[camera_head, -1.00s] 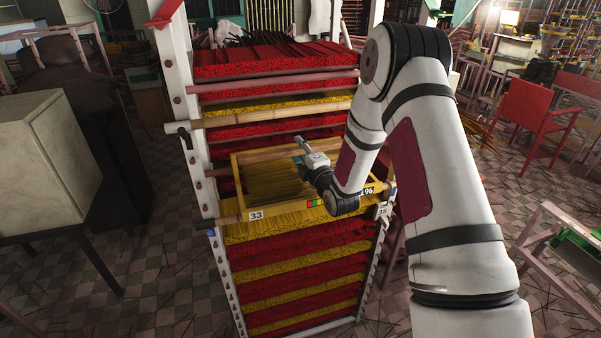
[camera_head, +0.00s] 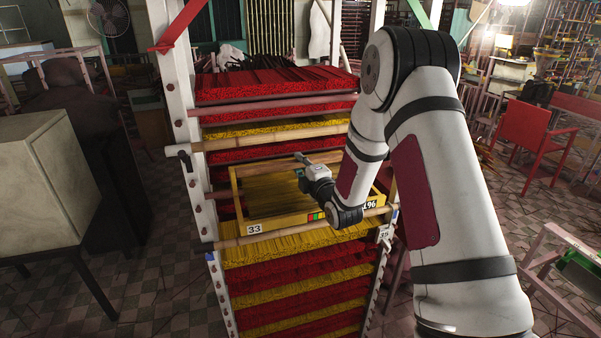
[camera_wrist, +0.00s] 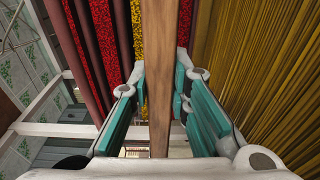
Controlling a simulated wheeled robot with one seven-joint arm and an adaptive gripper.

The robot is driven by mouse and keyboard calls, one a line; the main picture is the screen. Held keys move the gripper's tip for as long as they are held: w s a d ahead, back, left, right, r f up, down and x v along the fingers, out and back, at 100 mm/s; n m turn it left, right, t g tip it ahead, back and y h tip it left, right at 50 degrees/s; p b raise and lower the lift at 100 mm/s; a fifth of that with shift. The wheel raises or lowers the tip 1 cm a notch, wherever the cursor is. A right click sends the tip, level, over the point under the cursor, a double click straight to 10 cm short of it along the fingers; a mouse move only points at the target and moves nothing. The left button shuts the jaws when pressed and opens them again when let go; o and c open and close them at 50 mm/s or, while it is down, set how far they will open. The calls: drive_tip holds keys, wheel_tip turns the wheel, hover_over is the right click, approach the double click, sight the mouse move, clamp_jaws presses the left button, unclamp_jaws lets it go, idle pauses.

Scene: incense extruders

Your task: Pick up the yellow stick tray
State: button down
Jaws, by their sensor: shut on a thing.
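The yellow stick tray (camera_head: 240,204) is a yellow wooden frame with yellow sticks in it, with a label 33 at its front left and colored squares at its front. It is at the middle of the tall rack, just above a wooden pole (camera_head: 280,235). My gripper (camera_head: 299,163) is at the tray's far side in the head view. In the wrist view its teal pads (camera_wrist: 158,95) stand on both sides of a wooden bar (camera_wrist: 158,40), which looks like the tray's rim, and are shut on it. Yellow sticks (camera_wrist: 255,50) lie right of the bar. My arm hides the tray's right part.
The rack's white posts (camera_head: 180,75) stand on both sides, with layers of red sticks (camera_head: 270,85) above and red and yellow layers below. A pale cabinet (camera_head: 45,185) is at left. A red chair (camera_head: 525,135) and a pale frame (camera_head: 555,270) are at right.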

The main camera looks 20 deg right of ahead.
drive_tip(key=s+a+r, duration=0.1)
drive_tip(key=s, duration=1.5)
drive_tip(key=shift+r+p, duration=0.3)
drive_tip(key=shift+r, duration=0.05)
drive_tip(key=shift+w+a+r, duration=0.1)
